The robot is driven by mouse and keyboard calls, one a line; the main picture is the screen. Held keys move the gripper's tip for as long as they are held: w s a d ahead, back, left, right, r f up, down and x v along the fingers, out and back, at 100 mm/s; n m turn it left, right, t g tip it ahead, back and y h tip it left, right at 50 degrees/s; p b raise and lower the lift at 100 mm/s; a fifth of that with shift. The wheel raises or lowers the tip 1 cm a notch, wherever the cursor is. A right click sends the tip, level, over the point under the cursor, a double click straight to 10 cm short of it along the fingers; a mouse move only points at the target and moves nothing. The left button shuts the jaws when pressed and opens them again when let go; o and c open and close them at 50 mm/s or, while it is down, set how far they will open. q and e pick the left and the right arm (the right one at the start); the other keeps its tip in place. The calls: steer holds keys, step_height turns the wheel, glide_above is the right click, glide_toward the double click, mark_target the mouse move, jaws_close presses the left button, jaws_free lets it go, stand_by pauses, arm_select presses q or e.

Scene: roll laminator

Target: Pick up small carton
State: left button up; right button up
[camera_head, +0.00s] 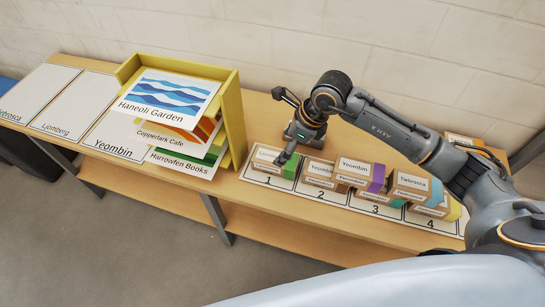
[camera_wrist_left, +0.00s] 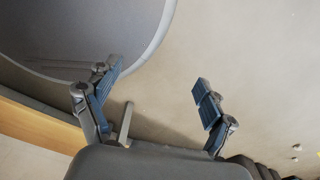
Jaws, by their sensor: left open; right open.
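Several small brown cartons with white labels stand on a numbered mat (camera_head: 247,173). One with a green end (camera_head: 290,166) is at number 1. A carton (camera_head: 318,172) is at number 2, partly beside a "Yeombin" carton with a purple end (camera_head: 377,178). A "Tebrosca" carton with a teal end (camera_head: 412,184) sits higher, near 3 and 4, with a yellow-ended carton (camera_head: 453,211) beside it. My right gripper (camera_head: 283,127) is open, its fingers spread near the green-ended carton; contact is unclear. My left gripper (camera_wrist_left: 155,90) is open and empty in the left wrist view, away from the cartons.
A yellow rack (camera_head: 235,110) holding printed signs stands left of the mat. Labelled white panels (camera_head: 60,118) lie on the table at the far left. A light brick wall (camera_head: 240,35) is behind. My right arm covers part of the table at the right.

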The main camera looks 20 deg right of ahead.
mark_target(271, 156)
steer(key=x, duration=0.4)
steer(key=p+x, duration=0.1)
steer(key=x, duration=0.1)
steer(key=shift+w+a+r, duration=0.15)
steer(key=shift+w, duration=0.15)
steer(key=p+x, duration=0.1)
steer(key=x, duration=0.2)
steer(key=shift+w, duration=0.25)
steer(key=shift+w+a+f+p, duration=0.1)
steer(key=shift+a+f+p, duration=0.05)
steer(key=shift+f+p, duration=0.2)
steer(key=shift+f, duration=0.1)
arm_select(q)
steer(key=r, duration=0.2)
steer(key=shift+w+a+r, duration=0.25)
steer(key=shift+w+r, duration=0.1)
steer(key=shift+r, duration=0.05)
steer(key=shift+d, duration=0.15)
steer(key=shift+f+b, duration=0.35)
steer(key=shift+b, duration=0.1)
arm_select(e)
steer(key=shift+f, duration=0.25)
arm_select(q)
steer(key=shift+w, duration=0.1)
